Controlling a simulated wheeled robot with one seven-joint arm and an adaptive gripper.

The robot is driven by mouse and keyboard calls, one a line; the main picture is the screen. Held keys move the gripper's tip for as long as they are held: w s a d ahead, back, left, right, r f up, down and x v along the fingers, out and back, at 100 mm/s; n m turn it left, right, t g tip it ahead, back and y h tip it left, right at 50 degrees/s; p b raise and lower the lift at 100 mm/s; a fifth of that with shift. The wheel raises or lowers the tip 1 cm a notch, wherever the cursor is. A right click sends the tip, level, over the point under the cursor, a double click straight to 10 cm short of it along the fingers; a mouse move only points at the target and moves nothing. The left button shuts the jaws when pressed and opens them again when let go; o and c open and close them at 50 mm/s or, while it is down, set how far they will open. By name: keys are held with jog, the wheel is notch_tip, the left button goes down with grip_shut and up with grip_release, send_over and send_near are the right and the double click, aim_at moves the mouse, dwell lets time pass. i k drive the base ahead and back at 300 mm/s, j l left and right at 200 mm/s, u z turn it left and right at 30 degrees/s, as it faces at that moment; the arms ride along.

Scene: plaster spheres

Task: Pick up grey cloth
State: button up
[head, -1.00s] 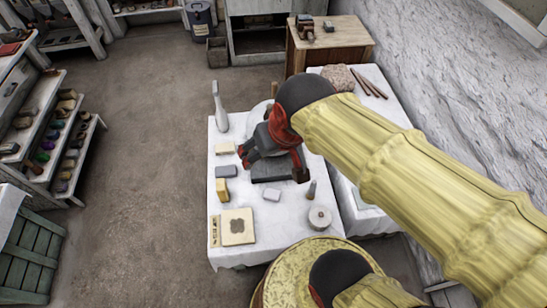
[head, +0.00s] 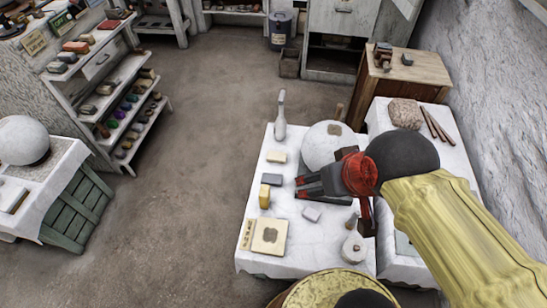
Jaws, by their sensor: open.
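I cannot tell for sure which thing is the grey cloth. A small light-grey piece (head: 312,214) lies on the white-covered table (head: 300,258), just below my gripper in the picture. A pale grey-green flat sheet (head: 404,245) lies on the right-hand table, partly hidden by my arm. My gripper (head: 303,187) is open over the middle of the white-covered table, fingers pointing left, with nothing seen between them. A white plaster sphere (head: 320,148) with a grey-brown patch on top stands just behind it.
Shelves (head: 130,110) are at left. Floor between them is clear.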

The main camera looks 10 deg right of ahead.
aim_at(272, 179)
jog(key=k+j+u, duration=0.25)
jog(key=k+j+z, duration=0.1)
jog(key=j+z, duration=0.15)
jog(key=j, duration=0.5)
jog(key=i+j+z, duration=0.15)
jog(key=j+z, duration=0.15)
jog(key=j, duration=0.25)
jog(key=i+j+z, duration=0.15)
jog(key=j+z, duration=0.2)
jog(key=j, duration=0.25)
jog(key=j+z, duration=0.3)
jog(key=j, duration=0.3)
jog(key=i+j+z, duration=0.25)
jog(key=i+j, duration=0.15)
jog(key=i+j+z, duration=0.3)
jog(key=i+j, duration=0.1)
jog(key=j, duration=0.05)
